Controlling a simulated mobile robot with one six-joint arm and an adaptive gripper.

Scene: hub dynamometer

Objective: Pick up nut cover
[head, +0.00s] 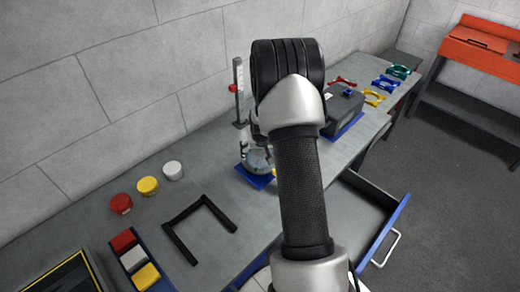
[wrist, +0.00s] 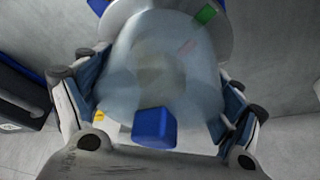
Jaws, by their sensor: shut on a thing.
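The nut cover seems to be the clear, domed piece (wrist: 150,75) that fills the middle of the wrist view. My gripper (wrist: 160,98) has one finger on each side of it and is shut on it. In the head view a clear rounded piece (head: 258,160) shows just left of my arm, above a blue base (head: 257,180). My arm hides most of the gripper there. I cannot tell whether the cover still touches what is under it. A blue block (wrist: 154,127) and a green patch (wrist: 206,14) show around the cover in the wrist view.
A post stand (head: 239,90) is close left of my arm. A grey box (head: 343,112) is to the right. Red, yellow and white caps (head: 147,186), a black U-shaped frame (head: 198,224) and coloured blocks (head: 134,256) lie on the bench. A drawer (head: 375,205) stands open.

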